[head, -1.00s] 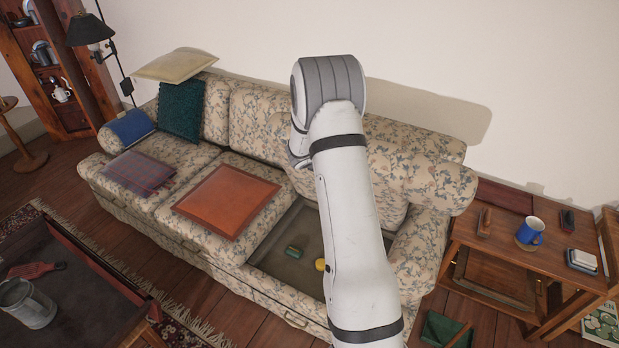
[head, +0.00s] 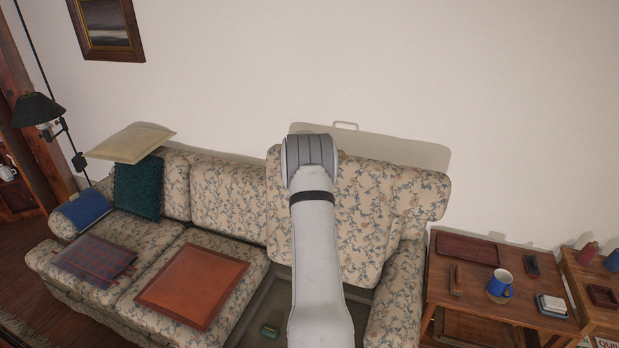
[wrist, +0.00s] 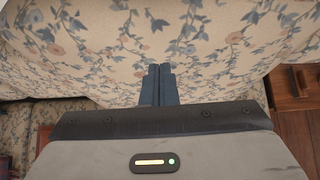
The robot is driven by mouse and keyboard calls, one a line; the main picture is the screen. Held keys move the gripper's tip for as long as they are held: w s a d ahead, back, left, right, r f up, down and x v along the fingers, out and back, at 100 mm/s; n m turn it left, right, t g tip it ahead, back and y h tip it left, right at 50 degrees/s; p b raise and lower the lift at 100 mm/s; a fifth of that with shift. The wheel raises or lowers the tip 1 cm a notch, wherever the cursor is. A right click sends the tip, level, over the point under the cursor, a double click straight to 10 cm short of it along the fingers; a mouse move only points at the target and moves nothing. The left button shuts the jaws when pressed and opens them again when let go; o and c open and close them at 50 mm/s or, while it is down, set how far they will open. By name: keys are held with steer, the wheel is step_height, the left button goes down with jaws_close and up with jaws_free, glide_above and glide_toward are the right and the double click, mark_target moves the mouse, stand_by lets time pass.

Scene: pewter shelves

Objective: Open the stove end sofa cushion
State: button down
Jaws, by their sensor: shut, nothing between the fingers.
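The floral seat cushion (head: 355,210) at the right end of the sofa stands raised, leaning toward the backrest. The storage space (head: 262,310) under it is open. A thin handle (head: 346,125) shows above the cushion's top edge, against the wall. My arm covers part of the cushion and hides my gripper in the head view. In the wrist view my gripper (wrist: 158,72) is shut and empty, with its fingertips close against floral fabric (wrist: 150,35). I cannot tell whether they touch it. No stove is in view.
A small green object (head: 269,330) lies in the storage space. A red-orange cushion (head: 193,285) and a plaid one (head: 95,260) lie on the other seats. A side table (head: 470,280) with a blue mug (head: 500,284) stands right of the sofa's armrest.

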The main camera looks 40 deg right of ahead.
steer(key=shift+d+r, duration=0.1)
steer(key=shift+d, duration=0.7)
steer(key=shift+s, duration=0.1)
steer(key=s+a+r+b, duration=0.1)
steer(key=a+r, duration=0.2)
steer(key=r, duration=0.8)
steer(key=shift+s+a+b, duration=0.25)
steer(key=shift+s+b, duration=0.05)
steer(key=shift+s, duration=0.05)
